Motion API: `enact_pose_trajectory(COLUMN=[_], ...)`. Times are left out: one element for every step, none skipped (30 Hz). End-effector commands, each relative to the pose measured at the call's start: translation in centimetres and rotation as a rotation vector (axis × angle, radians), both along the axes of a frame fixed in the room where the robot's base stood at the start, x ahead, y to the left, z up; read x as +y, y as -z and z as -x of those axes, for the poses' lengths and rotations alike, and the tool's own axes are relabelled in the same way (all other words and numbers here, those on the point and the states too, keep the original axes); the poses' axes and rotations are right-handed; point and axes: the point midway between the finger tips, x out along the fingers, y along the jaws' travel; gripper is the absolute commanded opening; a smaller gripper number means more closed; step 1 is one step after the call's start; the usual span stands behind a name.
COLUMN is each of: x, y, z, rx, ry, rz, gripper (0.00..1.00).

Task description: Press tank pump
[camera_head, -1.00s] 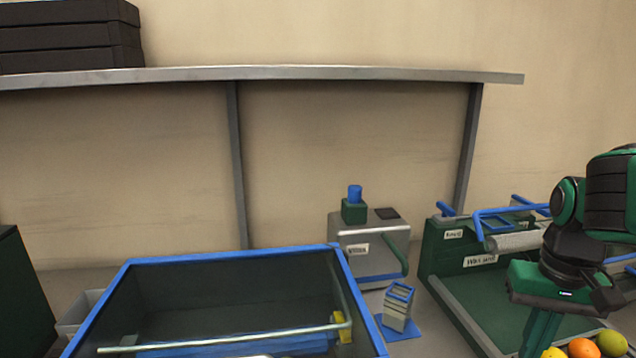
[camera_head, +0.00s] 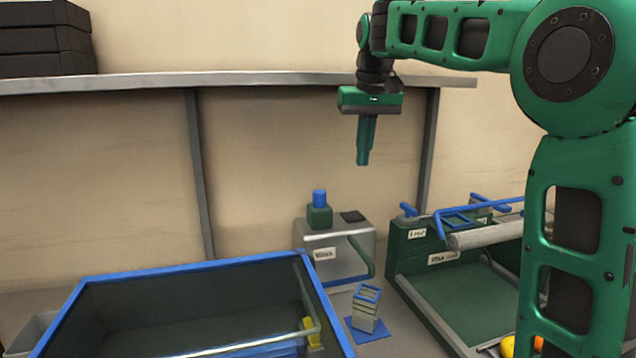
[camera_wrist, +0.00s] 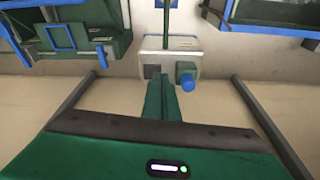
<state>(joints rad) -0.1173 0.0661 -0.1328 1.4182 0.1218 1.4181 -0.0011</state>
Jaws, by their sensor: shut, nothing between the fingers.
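The tank pump is a blue cap (camera_head: 319,198) on a dark green block (camera_head: 319,217) on top of a grey box (camera_head: 341,250) with a label and a green handle. In the wrist view the blue cap (camera_wrist: 187,82) sits just right of my fingertips, and the grey box (camera_wrist: 156,50) lies beyond them. My gripper (camera_head: 363,162) points down, in the air above and to the right of the pump, apart from it. Its green fingers are together with nothing between them; they also show in the wrist view (camera_wrist: 162,80).
A blue-rimmed tank (camera_head: 190,268) stands front left. A small cup stack (camera_head: 365,305) stands on a blue plate before the box. A green frame with blue bars (camera_head: 440,262) is at right. A metal shelf (camera_head: 240,78) runs along the wall behind.

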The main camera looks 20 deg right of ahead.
Motion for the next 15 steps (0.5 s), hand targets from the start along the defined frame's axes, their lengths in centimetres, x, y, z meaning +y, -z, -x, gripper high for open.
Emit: enact_pose_trajectory(x=[1.3,2.0,2.9,3.5,4.1,4.8,5.3,5.7,6.2,6.5,6.8,7.1,7.3,7.4,7.5], y=[-0.9,-1.4,-2.0,-2.4,-2.8,-3.2,-3.6,-3.8,-4.1,-4.3,-4.5,-4.7,-4.7,-4.8,-4.8], z=[-1.4,-2.1,-2.9,-3.5,-4.0,-4.5,-4.9,-5.2,-5.6,-5.8,-6.0,-6.2,-6.3,-6.3,-6.4], rx=[-0.011,-0.017,-0.024,-0.029,-0.034,-0.040,-0.043,-0.046,-0.050,-0.053,-0.056,-0.058,-0.058,-0.058,-0.059], ry=[-0.024,-0.036,-0.051,-0.063,-0.074,-0.087,-0.094,-0.100,-0.108,-0.114,-0.119,-0.123,-0.126,-0.128,-0.130], rz=[0.002,0.002,0.003,0.003,0.003,0.004,0.004,0.004,0.004,0.004,0.003,0.003,0.003,0.004,0.003], gripper=[0.00,0.00,0.00,0.00,0.00,0.00,0.00,0.00,0.00,0.00,0.00,0.00,0.00,0.00,0.00])
